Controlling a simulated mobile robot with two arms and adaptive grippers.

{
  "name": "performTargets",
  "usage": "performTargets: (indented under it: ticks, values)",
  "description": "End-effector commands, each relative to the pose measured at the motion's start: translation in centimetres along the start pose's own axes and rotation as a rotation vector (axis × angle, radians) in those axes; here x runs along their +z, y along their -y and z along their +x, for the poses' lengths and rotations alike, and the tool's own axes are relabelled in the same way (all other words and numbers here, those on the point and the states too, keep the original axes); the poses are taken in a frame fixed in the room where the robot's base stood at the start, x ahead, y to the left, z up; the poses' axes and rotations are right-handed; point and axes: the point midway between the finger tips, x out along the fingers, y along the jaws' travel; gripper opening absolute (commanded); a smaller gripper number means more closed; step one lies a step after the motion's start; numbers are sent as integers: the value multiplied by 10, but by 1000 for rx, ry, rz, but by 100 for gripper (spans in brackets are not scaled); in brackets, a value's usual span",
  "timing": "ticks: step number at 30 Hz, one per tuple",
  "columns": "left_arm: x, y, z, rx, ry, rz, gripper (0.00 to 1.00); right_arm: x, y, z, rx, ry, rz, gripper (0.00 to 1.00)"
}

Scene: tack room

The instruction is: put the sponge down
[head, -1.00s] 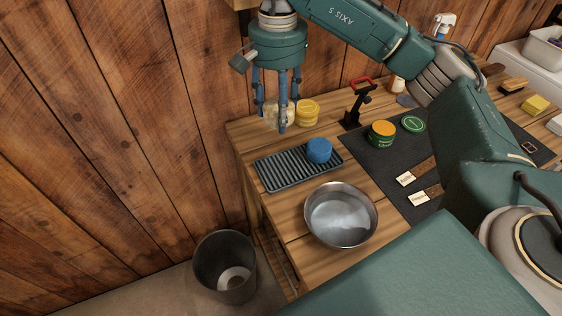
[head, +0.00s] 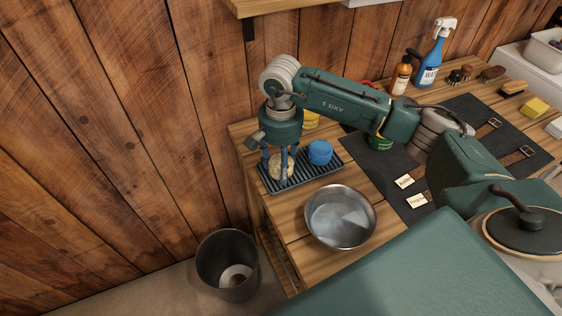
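My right gripper (head: 279,164) points down at the left part of the dark ribbed tray (head: 332,161). Its fingers are around a pale yellow round sponge (head: 281,170) and look closed on it. The fingers partly hide the sponge. It is at the tray's ribs, left of a blue round sponge (head: 320,153) that sits on the tray; whether it bears on the ribs I cannot tell for sure. My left gripper is not in view.
A metal bowl of water (head: 340,217) stands in front of the tray. A dark mat (head: 400,168) with labelled straps lies to the right. My arm partly hides yellow tins (head: 311,119) and a green tin (head: 380,143). A bin (head: 227,265) stands on the floor.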

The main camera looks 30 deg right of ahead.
Motion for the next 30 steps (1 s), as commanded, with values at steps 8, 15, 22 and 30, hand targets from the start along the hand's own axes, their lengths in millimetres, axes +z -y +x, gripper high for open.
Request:
performTargets:
  ticks: [8, 15, 22, 30]
  values:
    - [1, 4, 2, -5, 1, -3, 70, 0, 0, 2, -1, -1, 0, 23]
    - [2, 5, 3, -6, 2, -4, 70, 0, 0, 2, -1, -1, 0, 70]
    - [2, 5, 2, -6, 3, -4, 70, 0, 0, 2, -1, -1, 1, 70]
    - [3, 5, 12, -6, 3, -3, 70, -2, 2, -30, -6, -6, 1, 70]
